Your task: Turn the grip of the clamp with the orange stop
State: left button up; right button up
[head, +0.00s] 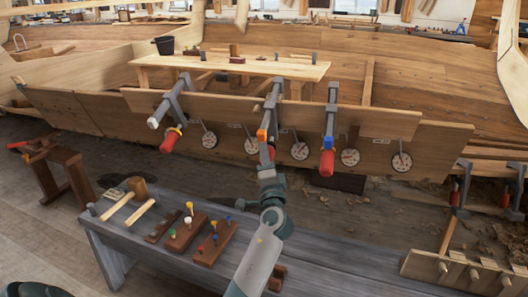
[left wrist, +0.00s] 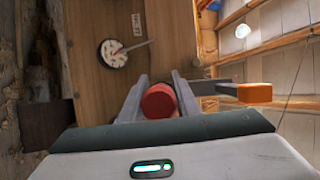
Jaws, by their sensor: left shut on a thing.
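The middle clamp (head: 271,107) hangs on the upper plank of the hull and carries an orange stop (head: 262,136). The orange stop also shows in the left wrist view (left wrist: 255,92), right of the fingers. My left gripper (head: 268,167) is at the lower end of this clamp and hides most of its grip in the head view. In the left wrist view the clamp's red round grip (left wrist: 159,101) sits between the two fingers, which are shut on it. My right gripper is in neither view.
A clamp with a yellow stop (head: 178,127) hangs to the left, and one with a blue stop (head: 329,142) to the right, both with red grips. Several round dials (head: 299,151) line the lower plank. A grey bench (head: 150,232) with mallet and pegged blocks stands in front.

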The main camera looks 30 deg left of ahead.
pick_arm(q)
jog(key=o, duration=1)
jog(key=shift+f, duration=0.1)
jog(key=shift+o, duration=0.2)
jog(key=shift+s+d+f, duration=0.2)
jog(key=shift+s+d, duration=0.15)
jog(key=b+v, duration=0.3)
jog(key=v, duration=1.3)
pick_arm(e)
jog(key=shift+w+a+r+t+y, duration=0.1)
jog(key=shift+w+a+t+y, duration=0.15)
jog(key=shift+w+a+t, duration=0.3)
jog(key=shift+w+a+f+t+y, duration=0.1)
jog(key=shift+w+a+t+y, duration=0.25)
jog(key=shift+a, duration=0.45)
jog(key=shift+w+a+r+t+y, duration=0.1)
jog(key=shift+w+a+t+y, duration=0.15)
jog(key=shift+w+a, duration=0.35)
pick_arm(q)
jog(key=shift+s+d+f, duration=0.15)
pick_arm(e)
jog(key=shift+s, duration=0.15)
